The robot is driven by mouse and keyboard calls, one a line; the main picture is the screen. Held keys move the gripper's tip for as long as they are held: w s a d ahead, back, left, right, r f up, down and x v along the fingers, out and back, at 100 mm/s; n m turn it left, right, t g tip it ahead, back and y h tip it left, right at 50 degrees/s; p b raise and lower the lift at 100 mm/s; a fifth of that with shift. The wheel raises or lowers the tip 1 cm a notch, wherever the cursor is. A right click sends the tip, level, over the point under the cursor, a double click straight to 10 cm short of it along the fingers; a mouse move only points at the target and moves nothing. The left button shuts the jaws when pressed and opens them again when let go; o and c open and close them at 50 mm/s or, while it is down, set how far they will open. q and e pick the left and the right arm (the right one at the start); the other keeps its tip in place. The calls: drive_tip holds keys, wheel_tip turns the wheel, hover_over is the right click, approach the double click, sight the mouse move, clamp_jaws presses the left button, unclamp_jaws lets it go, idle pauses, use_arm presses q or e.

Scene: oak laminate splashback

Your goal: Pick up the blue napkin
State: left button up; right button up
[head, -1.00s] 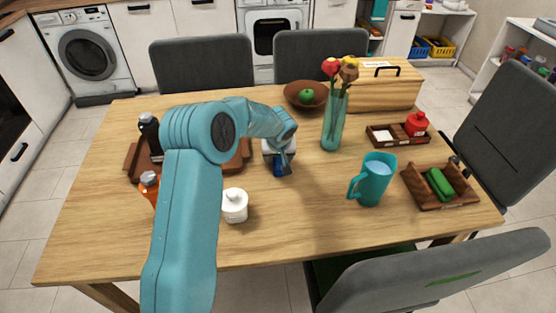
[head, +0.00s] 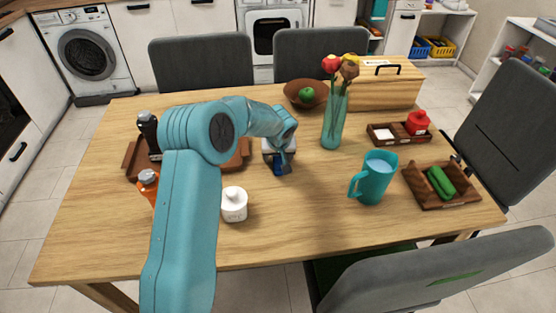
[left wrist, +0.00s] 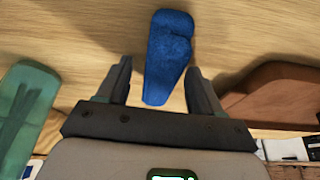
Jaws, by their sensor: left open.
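The blue napkin (left wrist: 167,50) lies on the wooden table in the left wrist view, folded into a long narrow shape. Its near end reaches between the two fingers of my left gripper (left wrist: 159,72), which is open with a finger on either side. I cannot tell whether the fingers touch it. In the head view, a small part of the blue napkin (head: 278,169) shows under my left gripper (head: 283,160), and the rest is hidden by it. My right gripper is not in view.
A white lidded jar (head: 234,206) stands nearer. The front middle of the table (head: 290,225) is clear.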

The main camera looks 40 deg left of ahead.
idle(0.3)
use_arm(q)
drive_tip(key=c, duration=1)
drive_tip(key=shift+c, duration=0.2)
